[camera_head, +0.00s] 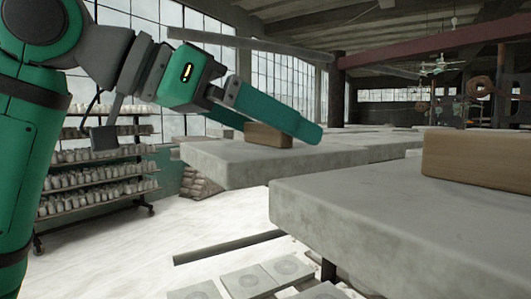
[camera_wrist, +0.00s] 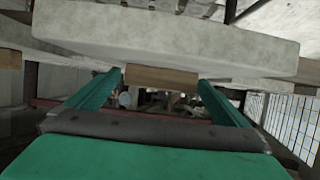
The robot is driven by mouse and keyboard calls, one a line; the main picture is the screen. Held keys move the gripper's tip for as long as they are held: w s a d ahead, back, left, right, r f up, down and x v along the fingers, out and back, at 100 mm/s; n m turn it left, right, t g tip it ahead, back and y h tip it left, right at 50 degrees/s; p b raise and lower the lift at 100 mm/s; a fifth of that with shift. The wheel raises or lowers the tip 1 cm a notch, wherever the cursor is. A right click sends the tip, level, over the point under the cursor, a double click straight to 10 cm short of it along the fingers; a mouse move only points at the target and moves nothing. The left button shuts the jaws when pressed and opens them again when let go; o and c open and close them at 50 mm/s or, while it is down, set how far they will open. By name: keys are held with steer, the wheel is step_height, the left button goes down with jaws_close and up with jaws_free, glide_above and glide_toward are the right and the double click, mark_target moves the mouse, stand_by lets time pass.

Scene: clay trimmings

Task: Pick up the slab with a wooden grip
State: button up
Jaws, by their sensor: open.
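A thick pale grey slab (camera_head: 232,168) lies flat in the middle of the head view, with a brown wooden grip (camera_head: 266,139) on its top. My gripper (camera_head: 279,129) is open and tilted down at this grip, one green finger in front of it and the other behind. In the wrist view the picture is upside down; the wooden grip (camera_wrist: 162,79) shows between the two fingertips of my gripper (camera_wrist: 160,80), with a visible gap on each side. The slab (camera_wrist: 170,35) fills the top of that view. The near finger hides part of the grip in the head view.
A nearer slab (camera_head: 400,225) with its own wooden block (camera_head: 480,160) stands at the right. More slabs (camera_head: 365,150) lie behind. A wheeled shelf rack (camera_head: 95,170) with pale wares stands at the left. Pale tiles (camera_head: 250,279) lie low at the bottom. Open floor (camera_head: 100,240) shows at left.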

steer(key=c, duration=1.9)
steer(key=shift+a, duration=0.1)
steer(key=shift+c, duration=0.2)
